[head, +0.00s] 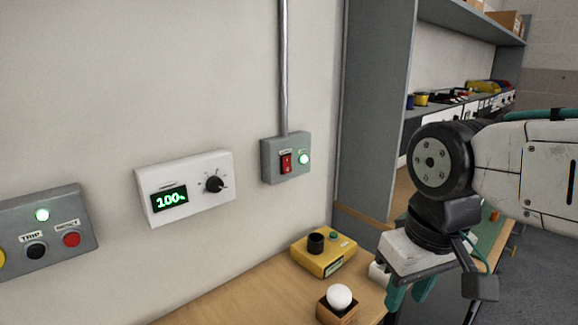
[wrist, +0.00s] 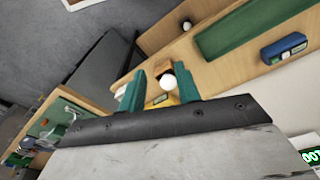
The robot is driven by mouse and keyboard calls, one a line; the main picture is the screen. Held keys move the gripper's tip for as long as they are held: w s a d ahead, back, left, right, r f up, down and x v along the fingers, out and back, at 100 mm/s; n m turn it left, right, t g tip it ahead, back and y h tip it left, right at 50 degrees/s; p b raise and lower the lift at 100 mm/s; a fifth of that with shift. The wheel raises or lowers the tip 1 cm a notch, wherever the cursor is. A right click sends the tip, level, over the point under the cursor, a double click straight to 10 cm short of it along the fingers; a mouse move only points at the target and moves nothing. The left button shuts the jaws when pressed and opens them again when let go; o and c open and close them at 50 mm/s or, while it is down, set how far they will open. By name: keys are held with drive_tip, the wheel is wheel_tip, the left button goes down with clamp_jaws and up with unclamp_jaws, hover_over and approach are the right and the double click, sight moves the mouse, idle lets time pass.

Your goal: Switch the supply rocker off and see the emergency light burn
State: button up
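The red supply rocker (head: 286,162) sits on a grey wall box (head: 269,170) in the head view, beside a lit green lamp (head: 303,159). Which way the rocker is tipped is too small to tell. A white globe bulb (head: 339,297) stands in a wooden holder (head: 337,313) on the bench; I cannot tell if it is the emergency light, and no clear glow shows. My gripper (head: 410,293) points down, right of the bulb and well away from the rocker. In the wrist view my gripper (wrist: 158,89) has its teal fingers apart with nothing held; the bulb (wrist: 168,82) shows beyond them.
A yellow box (head: 325,258) with a black knob stands on the bench (head: 255,302). A white dial unit (head: 186,187) reading 100% and a grey button box (head: 45,228) are on the wall. A grey shelf unit (head: 372,110) rises behind my arm. The wall before the rocker is clear.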

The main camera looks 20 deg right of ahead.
drive_tip(key=shift+d+f, duration=0.15)
drive_tip(key=shift+d, duration=0.05)
drive_tip(key=c, duration=0.5)
drive_tip(key=shift+w+d+f+m+g, duration=0.15)
drive_tip(key=shift+w+d+m+g, duration=0.05)
drive_tip(key=shift+w+m+g, duration=0.15)
clamp_jaws()
drive_tip(key=w+r+m+t+y, duration=0.2)
drive_tip(key=w+r+m+t, duration=0.2)
drive_tip(key=w, duration=1)
drive_tip(key=w+d+r+m+t+y, duration=0.1)
drive_tip(key=w+r+m+t, duration=0.4)
drive_tip(key=w, duration=0.9)
wheel_tip(320, 180, up, 2)
drive_tip(key=m+y, duration=0.1)
drive_tip(key=m, duration=0.2)
drive_tip(key=shift+d+m, duration=0.1)
drive_tip(key=shift+m, duration=0.15)
